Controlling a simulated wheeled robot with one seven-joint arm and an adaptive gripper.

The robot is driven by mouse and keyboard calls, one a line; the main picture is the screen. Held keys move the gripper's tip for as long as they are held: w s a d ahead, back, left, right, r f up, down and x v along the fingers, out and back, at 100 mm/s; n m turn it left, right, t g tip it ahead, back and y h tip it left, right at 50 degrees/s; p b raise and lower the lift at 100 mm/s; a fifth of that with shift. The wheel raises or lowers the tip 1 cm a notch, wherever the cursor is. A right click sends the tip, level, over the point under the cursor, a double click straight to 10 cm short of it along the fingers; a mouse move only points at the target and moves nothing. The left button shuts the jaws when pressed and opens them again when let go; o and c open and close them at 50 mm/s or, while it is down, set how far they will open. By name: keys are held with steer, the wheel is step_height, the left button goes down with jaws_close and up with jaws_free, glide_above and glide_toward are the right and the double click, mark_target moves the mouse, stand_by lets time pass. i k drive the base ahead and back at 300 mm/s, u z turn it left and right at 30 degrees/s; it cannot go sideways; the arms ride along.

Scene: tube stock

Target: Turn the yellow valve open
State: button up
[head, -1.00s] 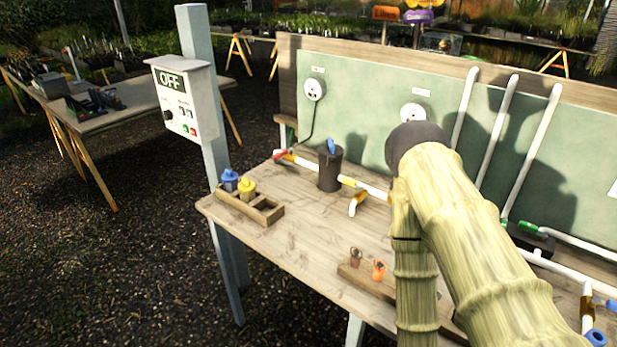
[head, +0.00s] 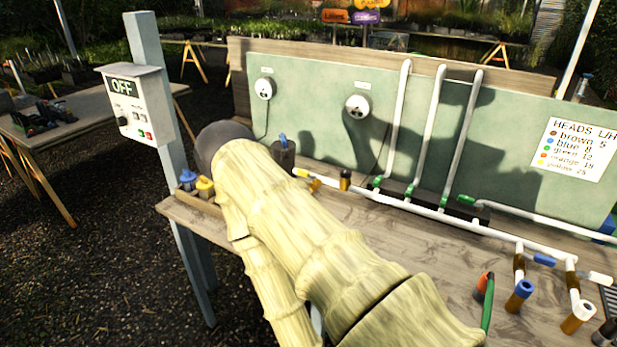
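I cannot make out a yellow valve for certain. A yellow-banded fitting (head: 301,172) sits on the white pipe just right of a dark cylinder (head: 283,154) with a blue top. A brass-yellow piece (head: 315,184) hangs close beside it, and a dark and yellow upright piece (head: 345,180) stands further right. Green-marked valves (head: 378,182) sit at the feet of the upright pipes. My arm, in a pale ribbed cover, crosses the front and hides much of the bench. My gripper is not in view.
A yellow-topped piece (head: 205,186) and a blue one sit in a wooden tray at the bench's left end. A control box (head: 139,102) on a post reads OFF. Pipe stubs and a green hose (head: 488,305) crowd the right. A green panel (head: 330,130) backs the bench.

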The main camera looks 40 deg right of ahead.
mark_target(303, 172)
steer(key=k, duration=0.35)
steer(key=z, duration=0.7)
